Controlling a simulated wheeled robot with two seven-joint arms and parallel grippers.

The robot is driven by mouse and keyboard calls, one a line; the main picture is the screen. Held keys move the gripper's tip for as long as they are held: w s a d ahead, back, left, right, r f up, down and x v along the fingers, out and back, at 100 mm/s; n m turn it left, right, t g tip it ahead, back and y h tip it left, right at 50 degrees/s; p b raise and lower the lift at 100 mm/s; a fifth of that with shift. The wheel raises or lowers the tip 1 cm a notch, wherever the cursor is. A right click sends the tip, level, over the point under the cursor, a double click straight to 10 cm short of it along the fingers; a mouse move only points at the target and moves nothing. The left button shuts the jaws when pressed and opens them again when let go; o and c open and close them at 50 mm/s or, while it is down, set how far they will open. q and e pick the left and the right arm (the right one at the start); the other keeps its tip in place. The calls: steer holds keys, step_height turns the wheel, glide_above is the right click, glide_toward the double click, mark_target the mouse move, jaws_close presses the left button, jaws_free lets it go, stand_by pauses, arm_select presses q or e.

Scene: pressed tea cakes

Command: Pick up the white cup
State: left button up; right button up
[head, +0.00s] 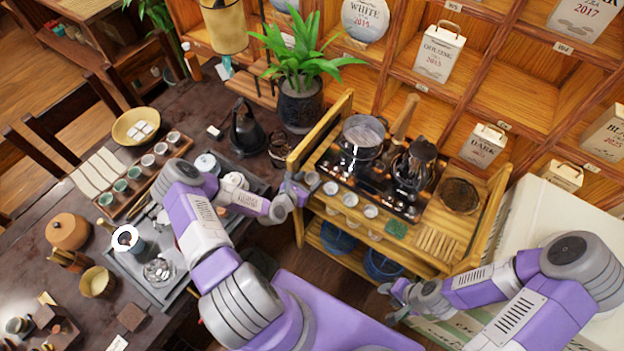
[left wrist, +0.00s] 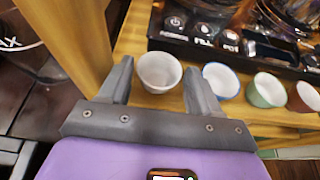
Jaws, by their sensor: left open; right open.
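The white cup (left wrist: 160,75) stands upright at the front edge of the wooden shelf, nearest the left post. In the left wrist view it appears between the fingertips of my left gripper (left wrist: 157,66), with small gaps at both sides. The left gripper is open, and its depth against the cup is hard to tell. In the head view the white cup (head: 312,179) is just right of my left gripper (head: 301,188). My right gripper (head: 393,298) is open and empty, low in front of the shelf's right part.
A blue-rimmed cup (left wrist: 221,81), a green cup (left wrist: 268,89) and a reddish cup (left wrist: 304,97) continue the row rightward. A black appliance (left wrist: 245,40) lies behind them. The shelf's wooden post (left wrist: 75,45) is close on the left. A dark table (head: 60,225) with tea things is further left.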

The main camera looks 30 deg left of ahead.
mark_target(312, 180)
arm_select(q)
steer(key=shift+x, duration=1.45)
steer(key=shift+s, duration=0.1)
steer(key=shift+c, duration=0.3)
steer(key=c, duration=0.6)
steer(key=shift+c, duration=0.2)
